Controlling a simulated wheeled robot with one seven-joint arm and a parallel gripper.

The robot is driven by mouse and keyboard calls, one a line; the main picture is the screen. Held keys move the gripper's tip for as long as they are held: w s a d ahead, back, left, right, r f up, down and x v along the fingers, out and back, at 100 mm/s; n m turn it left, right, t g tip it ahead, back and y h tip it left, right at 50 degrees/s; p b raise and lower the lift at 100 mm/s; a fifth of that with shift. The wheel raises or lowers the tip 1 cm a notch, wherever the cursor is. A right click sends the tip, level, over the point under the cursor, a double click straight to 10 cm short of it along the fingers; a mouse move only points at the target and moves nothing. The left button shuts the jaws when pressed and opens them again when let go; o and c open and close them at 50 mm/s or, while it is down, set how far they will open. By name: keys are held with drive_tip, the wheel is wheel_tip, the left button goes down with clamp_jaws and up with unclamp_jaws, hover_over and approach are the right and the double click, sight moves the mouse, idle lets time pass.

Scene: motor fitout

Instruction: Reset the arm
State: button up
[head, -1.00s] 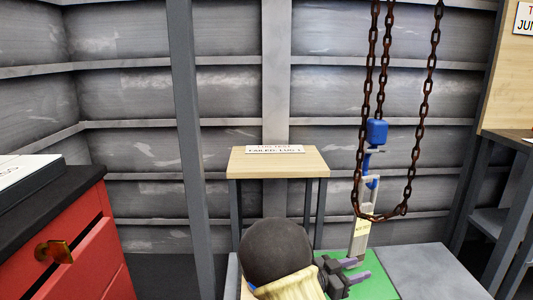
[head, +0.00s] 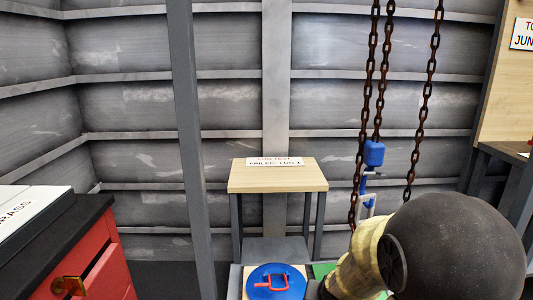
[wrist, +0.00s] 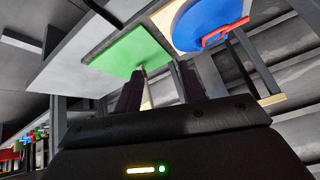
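My arm fills the lower right of the head view, and its big dark joint hides my gripper there. In the wrist view my gripper (wrist: 160,88) shows two dark purple fingers set well apart, so it is open. A thin pale bar shows beyond the gap, near the left finger; nothing is visibly clamped. A green mat (wrist: 130,50) lies beyond the fingers. A blue disc (head: 262,286) with a red handle (head: 272,282) sits on the bench left of my arm; the disc also shows in the wrist view (wrist: 195,28).
Rusty chains (head: 370,80) hang by a blue-topped post (head: 374,153), partly hidden by my arm. A small wooden table (head: 300,181) with a sign stands behind. A red cabinet (head: 105,275) is at left, a shelf (head: 500,165) at right. Open space lies above the table.

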drive_tip(key=s+d+r+n+g+p, duration=0.1)
drive_tip(key=s+r+n+g, duration=0.1)
drive_tip(key=s, duration=0.5)
drive_tip(key=s+r+n+g+p, duration=0.1)
drive_tip(key=s+n+g+p, duration=0.15)
drive_tip(key=s, duration=0.45)
drive_tip(key=w+p+v, duration=0.2)
drive_tip(key=p+v, duration=1)
drive_tip(key=w+d+r+p+v, duration=0.1)
drive_tip(key=w+p+v, duration=0.2)
drive_tip(key=p+v, duration=0.9)
drive_tip(key=w+d+r+p+v, duration=0.1)
drive_tip(key=w+p+v, duration=0.2)
drive_tip(key=p+v, duration=0.9)
drive_tip(key=shift+w+r+m+y+p, duration=0.25)
drive_tip(key=shift+w+m+y+p, duration=0.05)
drive_tip(key=shift+m, duration=0.15)
drive_tip(key=shift+a, duration=0.1)
